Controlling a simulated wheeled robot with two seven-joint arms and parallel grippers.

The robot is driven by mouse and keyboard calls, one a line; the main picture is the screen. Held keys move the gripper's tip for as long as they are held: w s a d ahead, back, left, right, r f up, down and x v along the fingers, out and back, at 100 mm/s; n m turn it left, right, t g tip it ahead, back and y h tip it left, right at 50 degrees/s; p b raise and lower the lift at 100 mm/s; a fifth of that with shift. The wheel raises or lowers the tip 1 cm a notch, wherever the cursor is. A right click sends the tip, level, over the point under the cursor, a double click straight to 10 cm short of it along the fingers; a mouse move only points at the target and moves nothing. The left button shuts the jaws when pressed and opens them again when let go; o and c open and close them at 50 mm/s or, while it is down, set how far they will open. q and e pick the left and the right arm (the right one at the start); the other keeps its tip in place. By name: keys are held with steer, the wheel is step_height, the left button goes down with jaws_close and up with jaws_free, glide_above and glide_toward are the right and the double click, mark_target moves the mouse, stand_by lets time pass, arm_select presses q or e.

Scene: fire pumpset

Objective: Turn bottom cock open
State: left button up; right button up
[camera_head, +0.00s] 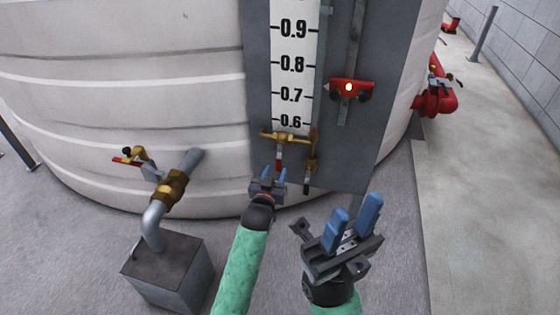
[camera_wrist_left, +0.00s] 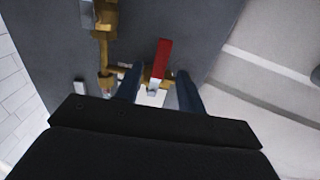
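The brass cock (camera_head: 287,136) sits at the bottom of the level gauge, just below the 0.6 mark. Its red handle (camera_head: 279,165) hangs down on the left, and in the left wrist view the red handle (camera_wrist_left: 161,60) stands between the two finger lines. My left gripper (camera_head: 274,175) is just below the cock, with its blue fingers apart, one on each side of the handle in the left wrist view (camera_wrist_left: 158,85). I cannot tell whether they touch it. My right gripper (camera_head: 355,212) is open and empty, lower right, away from the cock.
A second brass fitting (camera_head: 311,155) hangs right of the cock. The grey gauge board (camera_head: 345,160) stands against the white tank (camera_head: 120,85). Left are a pipe with a brass valve (camera_head: 172,187) and a grey block (camera_head: 170,270).

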mark_target(278, 164)
arm_select(q)
steer(key=shift+b+x, duration=0.75)
steer(key=shift+x, duration=2.55)
steer(key=shift+c, duration=0.5)
jaws_close()
